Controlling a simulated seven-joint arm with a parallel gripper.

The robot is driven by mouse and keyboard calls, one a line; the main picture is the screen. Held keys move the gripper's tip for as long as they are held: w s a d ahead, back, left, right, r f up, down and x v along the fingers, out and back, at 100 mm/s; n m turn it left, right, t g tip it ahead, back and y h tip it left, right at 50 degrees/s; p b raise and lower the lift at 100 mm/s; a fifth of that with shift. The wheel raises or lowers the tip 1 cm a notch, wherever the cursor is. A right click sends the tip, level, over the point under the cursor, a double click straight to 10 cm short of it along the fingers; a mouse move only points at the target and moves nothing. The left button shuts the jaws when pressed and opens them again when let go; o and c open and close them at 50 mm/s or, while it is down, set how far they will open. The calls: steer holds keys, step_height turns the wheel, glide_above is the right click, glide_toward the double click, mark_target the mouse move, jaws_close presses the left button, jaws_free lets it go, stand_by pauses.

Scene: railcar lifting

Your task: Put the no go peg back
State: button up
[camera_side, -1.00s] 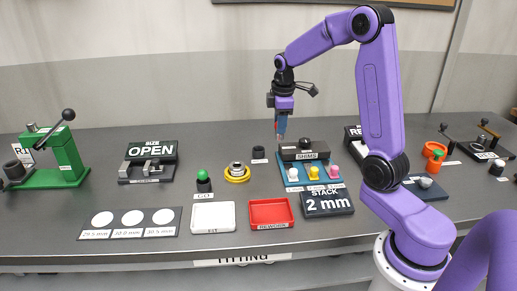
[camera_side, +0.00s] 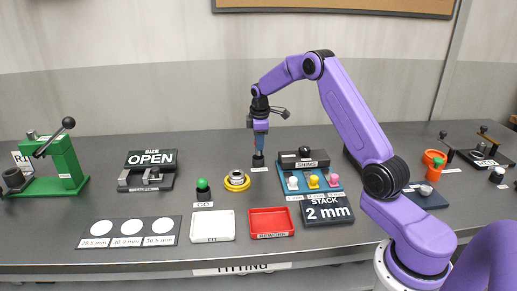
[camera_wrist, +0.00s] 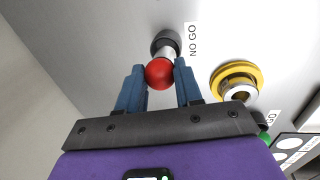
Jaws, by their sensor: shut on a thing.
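The no go peg has a red ball top (camera_wrist: 159,73) and a silver shaft (camera_wrist: 167,54), seen in the wrist view. My gripper (camera_wrist: 160,75) is shut on the red ball, with one blue finger on each side. The black round holder (camera_wrist: 166,41) beside the NO GO label (camera_wrist: 193,40) lies in line with the shaft. I cannot tell whether the shaft's tip is inside it. In the side view my gripper (camera_side: 259,150) points down right over the holder (camera_side: 258,161), and the fingers hide the peg.
A yellow ring part with a metal sleeve (camera_side: 237,181) stands close to the holder. The green-topped GO peg (camera_side: 202,188) is left of it. The shims block (camera_side: 304,160) with coloured knobs is to the right. White (camera_side: 213,224) and red (camera_side: 271,222) trays lie in front.

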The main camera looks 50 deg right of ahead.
steer(key=shift+w+d+f, duration=0.1)
steer(key=shift+w+f, duration=0.1)
steer(key=shift+f, duration=1.6)
steer(key=shift+f, duration=0.1)
steer(key=o, duration=1)
steer(key=shift+o, duration=0.2)
